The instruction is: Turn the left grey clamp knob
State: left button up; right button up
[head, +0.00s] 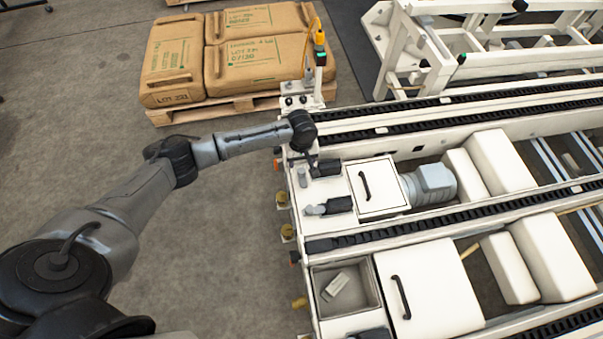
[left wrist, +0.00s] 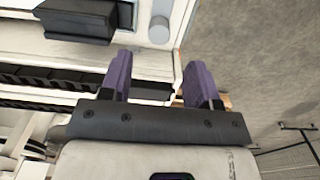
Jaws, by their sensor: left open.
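My left gripper (head: 303,157) is at the left end of the white conveyor frame, seen mostly from above with its fingertips hard to make out. In the left wrist view its two purple fingers (left wrist: 158,80) are apart with nothing between them. A grey knob (head: 302,178) stands beside a black block (head: 327,169), close to the gripper. A second grey knob (head: 315,210) lies beside another black block (head: 340,205), nearer the front. The left wrist view shows one round grey knob (left wrist: 160,29) beyond the fingers, apart from them; which one I cannot tell. My right gripper is not in view.
A white hatch (head: 378,187) with a black handle and a grey motor (head: 430,185) are right of the knobs. A grey bin (head: 345,290) sits in front. A signal post (head: 319,62) and a pallet of sacks (head: 230,55) stand behind. Floor at left is clear.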

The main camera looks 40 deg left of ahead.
aim_at(302, 171)
pick_arm(q)
notch_tip(302, 171, down, 8)
jog(key=b, duration=0.3)
jog(key=shift+w+r, duration=0.1)
jog(key=shift+r, duration=0.05)
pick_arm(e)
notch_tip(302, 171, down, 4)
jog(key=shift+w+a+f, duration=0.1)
pick_arm(q)
jog(key=shift+c, duration=0.3)
